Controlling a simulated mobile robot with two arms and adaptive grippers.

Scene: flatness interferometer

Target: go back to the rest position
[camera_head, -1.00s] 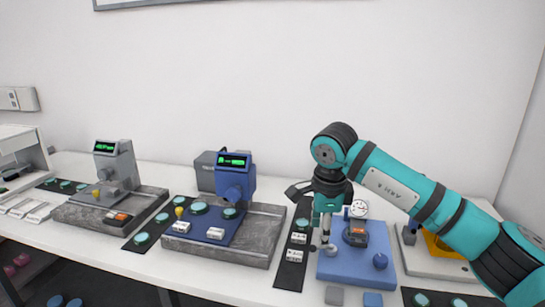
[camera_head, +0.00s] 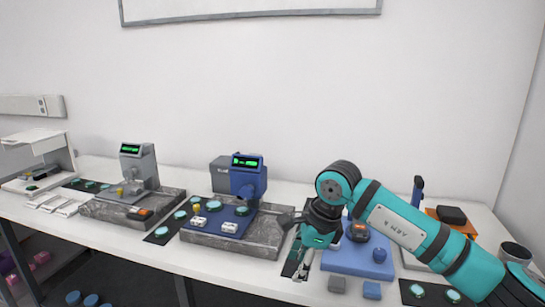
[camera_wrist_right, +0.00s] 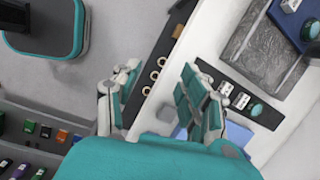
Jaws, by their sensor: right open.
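My right gripper (camera_head: 302,268) is near the front edge of the table, left of the blue plate (camera_head: 345,262). In the right wrist view the two fingers of my right gripper (camera_wrist_right: 155,105) are spread apart, with nothing between them. The gripper hangs over the black strip (camera_head: 291,263) beside the blue plate and hides part of it. My left gripper is in neither view.
A blue instrument (camera_head: 247,180) and a grey instrument (camera_head: 138,165) stand on grey stone bases on the white table (camera_head: 120,247). Small grey and blue blocks (camera_head: 372,290) lie at the front edge. A dark cup (camera_head: 515,254) stands at the far right. Drawers (camera_wrist_right: 35,135) show below.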

